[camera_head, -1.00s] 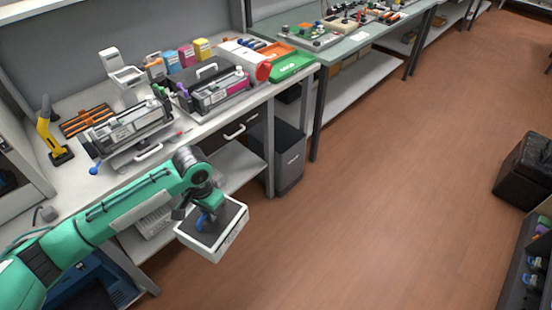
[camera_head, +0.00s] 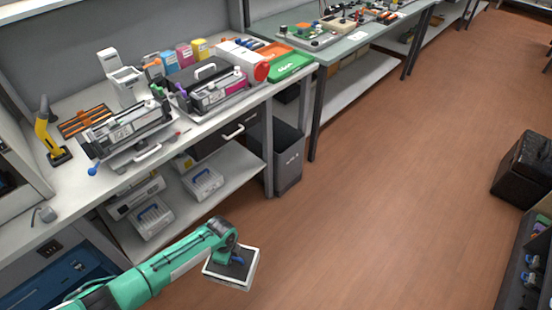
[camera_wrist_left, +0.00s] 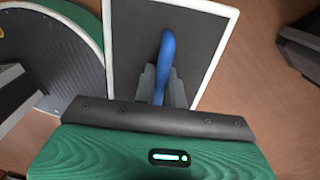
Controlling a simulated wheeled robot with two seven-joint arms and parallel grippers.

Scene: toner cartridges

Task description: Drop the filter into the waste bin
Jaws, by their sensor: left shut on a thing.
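The filter (camera_head: 232,270) is a flat square with a white frame, a dark face and a blue handle. My left gripper (camera_head: 238,259) is shut on the blue handle and holds the filter over the open floor, in front of the bench. In the left wrist view the grey fingers (camera_wrist_left: 162,84) close around the handle, and the filter's dark face (camera_wrist_left: 205,45) spreads beyond them. A grey open-topped waste bin (camera_head: 290,165) with a small pale label stands at the bench's right end, apart from the filter. My right gripper is not in view.
The bench (camera_head: 205,138) carries printers and toner boxes. Its lower shelf (camera_head: 225,190) holds similar white units with blue handles. A black box-like container (camera_head: 522,170) stands at the far right, beyond a rack (camera_head: 525,265). The brown floor (camera_head: 390,190) between is clear.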

